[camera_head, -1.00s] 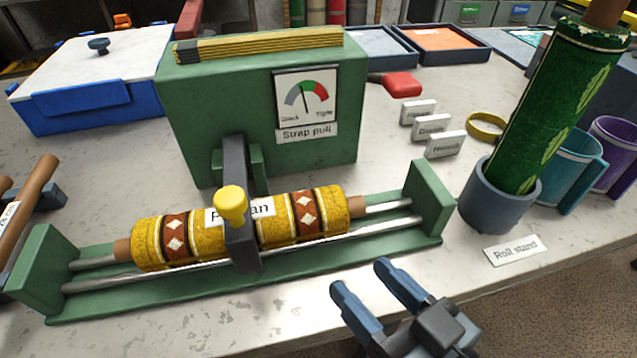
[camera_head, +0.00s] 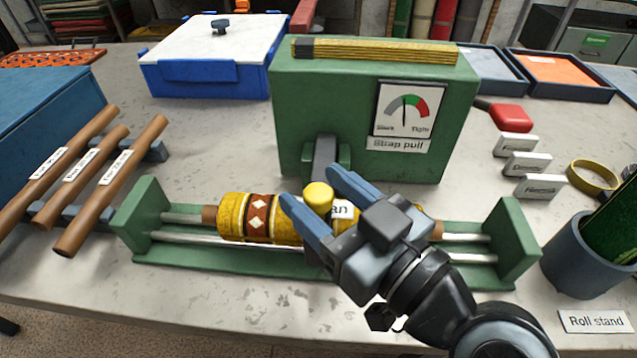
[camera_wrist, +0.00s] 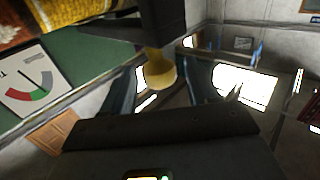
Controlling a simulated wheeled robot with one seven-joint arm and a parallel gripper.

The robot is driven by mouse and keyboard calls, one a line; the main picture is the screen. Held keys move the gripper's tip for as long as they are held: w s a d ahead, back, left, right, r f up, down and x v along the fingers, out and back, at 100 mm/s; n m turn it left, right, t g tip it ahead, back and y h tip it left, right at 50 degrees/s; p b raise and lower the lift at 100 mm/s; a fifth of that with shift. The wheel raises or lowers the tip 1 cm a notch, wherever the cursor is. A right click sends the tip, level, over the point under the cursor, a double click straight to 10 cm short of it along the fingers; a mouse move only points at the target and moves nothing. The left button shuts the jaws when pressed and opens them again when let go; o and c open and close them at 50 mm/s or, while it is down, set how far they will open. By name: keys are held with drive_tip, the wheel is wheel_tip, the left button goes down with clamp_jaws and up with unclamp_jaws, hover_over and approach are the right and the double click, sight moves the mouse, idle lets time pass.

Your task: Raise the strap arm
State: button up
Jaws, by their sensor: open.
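The dark grey strap arm (camera_head: 325,157) comes out of the green strap-pull box (camera_head: 300,125) and lies down across the yellow patterned roll (camera_head: 233,217). Its yellow knob (camera_head: 318,196) faces up. My gripper (camera_head: 312,187) is open, with its blue fingers on either side of the knob in the head view. In the wrist view the knob (camera_wrist: 160,70) shows between the two fingertips, apart from both as far as I can see. My gripper and wrist hide the lower strap arm and the roll's right part in the head view.
The roll rests on metal rails between green end plates (camera_head: 520,245). A gauge (camera_head: 405,108) on the box has its needle near upright. Brown rods (camera_head: 110,185) lie left; a roll stand (camera_head: 580,260) is right. A yellow folding rule (camera_head: 375,50) lies on the box.

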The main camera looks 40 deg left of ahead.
drive_tip(key=shift+a, duration=0.45)
clamp_jaws()
idle(0.3)
drive_tip(key=shift+w, duration=0.1)
